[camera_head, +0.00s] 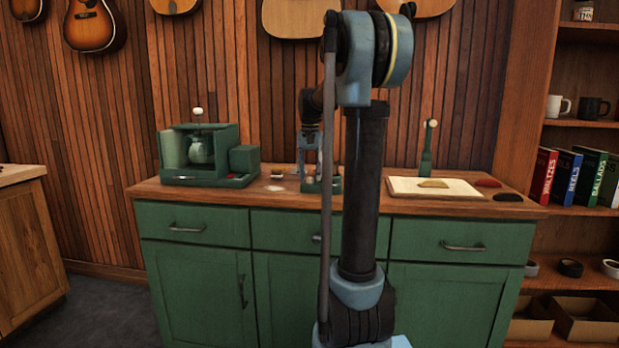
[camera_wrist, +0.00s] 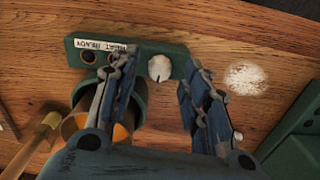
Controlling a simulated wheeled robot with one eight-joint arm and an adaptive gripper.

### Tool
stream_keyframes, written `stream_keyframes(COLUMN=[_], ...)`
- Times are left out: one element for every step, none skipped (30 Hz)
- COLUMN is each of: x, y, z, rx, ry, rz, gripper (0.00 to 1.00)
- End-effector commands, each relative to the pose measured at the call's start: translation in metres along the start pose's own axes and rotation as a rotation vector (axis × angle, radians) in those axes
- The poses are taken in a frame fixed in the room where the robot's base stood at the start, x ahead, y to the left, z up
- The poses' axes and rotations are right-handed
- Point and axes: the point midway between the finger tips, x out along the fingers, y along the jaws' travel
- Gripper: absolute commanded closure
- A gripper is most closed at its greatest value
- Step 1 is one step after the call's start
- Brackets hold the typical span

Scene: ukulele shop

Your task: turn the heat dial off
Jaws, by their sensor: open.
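The heat dial (camera_wrist: 160,68) is a small round pale knob on a green panel (camera_wrist: 178,54) in the wrist view. A white label reading "HEAT READY" (camera_wrist: 103,46) sits on the same panel, upside down in this view, above two dark round holes. My gripper (camera_wrist: 158,60) is open, with one finger on each side of the dial. I cannot tell whether either finger touches it. In the head view my gripper (camera_head: 311,163) points down over the green unit on the counter; the dial is not distinguishable there.
A green cylindrical pot (camera_wrist: 120,132) with an orange inside stands close by the left finger. A wooden-handled tool (camera_wrist: 30,145) lies left of it. A white patch (camera_wrist: 247,79) marks the counter at right. A green press-like fixture (camera_head: 245,160) stands left; a pale board (camera_head: 405,187) lies right.

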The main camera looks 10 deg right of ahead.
Motion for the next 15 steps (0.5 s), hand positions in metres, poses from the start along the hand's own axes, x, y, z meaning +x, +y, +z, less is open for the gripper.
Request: stream_keyframes(x=[0.0034,0.0047,0.0060,0.0067,0.0072,0.0075,0.0077,0.0077,0.0076,0.0076,0.0076,0.0075,0.0075,0.0075,0.0075], y=[0.0000,0.0001,0.0001,0.0001,0.0001,0.0001,0.0001,0.0001,0.0001,0.0001,0.0001,0.0001,0.0001,0.0001,0.0001], z=[0.0001,0.0002,0.0002,0.0002,0.0002,0.0003,0.0003,0.0002,0.0002,0.0002,0.0002,0.0002,0.0002,0.0002,0.0002], rx=[0.000,0.000,0.000,0.000,0.000,0.000,0.000,0.000,0.000,0.000,0.000,0.000,0.000,0.000,0.000], ry=[0.000,0.000,0.000,0.000,0.000,0.000,0.000,0.000,0.000,0.000,0.000,0.000,0.000,0.000,0.000], rz=[0.000,0.000,0.000,0.000,0.000,0.000,0.000,0.000,0.000,0.000,0.000,0.000,0.000,0.000,0.000], gripper=[0.58,0.58,0.58,0.58,0.58,0.58,0.58,0.58,0.58,0.58,0.58,0.58,0.62,0.69,0.78])
